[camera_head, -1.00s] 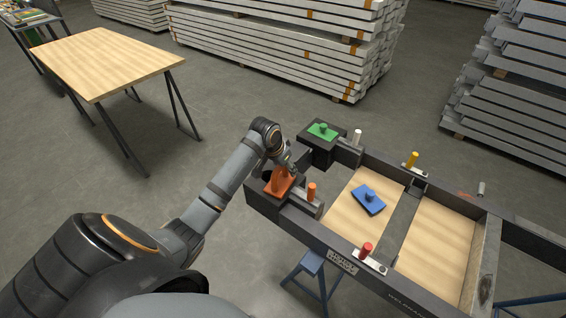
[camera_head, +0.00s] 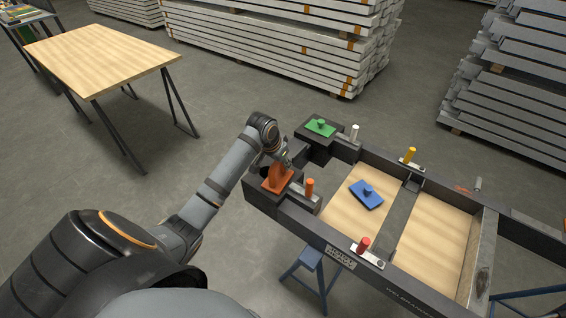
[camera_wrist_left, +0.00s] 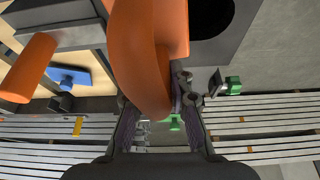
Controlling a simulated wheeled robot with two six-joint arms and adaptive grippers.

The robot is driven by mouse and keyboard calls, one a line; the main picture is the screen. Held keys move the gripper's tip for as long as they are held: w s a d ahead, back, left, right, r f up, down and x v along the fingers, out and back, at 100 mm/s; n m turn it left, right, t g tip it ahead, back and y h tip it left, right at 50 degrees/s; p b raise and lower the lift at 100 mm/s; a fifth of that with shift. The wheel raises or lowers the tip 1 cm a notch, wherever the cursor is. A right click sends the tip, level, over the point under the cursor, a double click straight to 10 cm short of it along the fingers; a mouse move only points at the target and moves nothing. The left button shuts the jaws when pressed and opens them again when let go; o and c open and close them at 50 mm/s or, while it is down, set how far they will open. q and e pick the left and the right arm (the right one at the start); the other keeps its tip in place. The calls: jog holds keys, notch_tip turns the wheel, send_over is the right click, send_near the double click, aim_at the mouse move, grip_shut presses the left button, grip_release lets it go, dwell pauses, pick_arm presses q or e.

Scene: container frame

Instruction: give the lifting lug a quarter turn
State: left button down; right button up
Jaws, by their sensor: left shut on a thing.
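The orange lifting lug (camera_head: 277,177) stands upright on its orange base plate, on the near left corner block of the dark frame (camera_head: 320,236). My left gripper (camera_head: 284,162) reaches it from the far left side and is shut on the lug. In the left wrist view the curved orange lug (camera_wrist_left: 140,60) comes down between the two fingers of my left gripper (camera_wrist_left: 158,115). The fingers partly hide its lower edge. My right gripper is in neither view.
An orange lever (camera_head: 309,187) stands close beside the lug. A green plate with a knob (camera_head: 320,127) sits on the far corner block. A blue plate (camera_head: 366,195) lies on the wooden panel. Red (camera_head: 363,244), white (camera_head: 354,132) and yellow (camera_head: 411,155) levers stand along the frame.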

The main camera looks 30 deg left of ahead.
pick_arm(q)
jog(key=shift+w+a+r+m+p, duration=0.1)
jog(key=shift+a+r+m+p, duration=0.05)
jog(key=shift+a+m+p, duration=0.25)
jog(key=shift+w+a+m+h, duration=0.25)
jog(key=shift+a+m+h, duration=0.05)
jog(key=shift+a, duration=0.4)
jog(key=c, duration=1.1)
grip_release()
jog(key=shift+f, duration=0.2)
jog(key=v, duration=1.2)
jog(key=shift+w+r, duration=0.1)
jog(key=shift+w, duration=0.05)
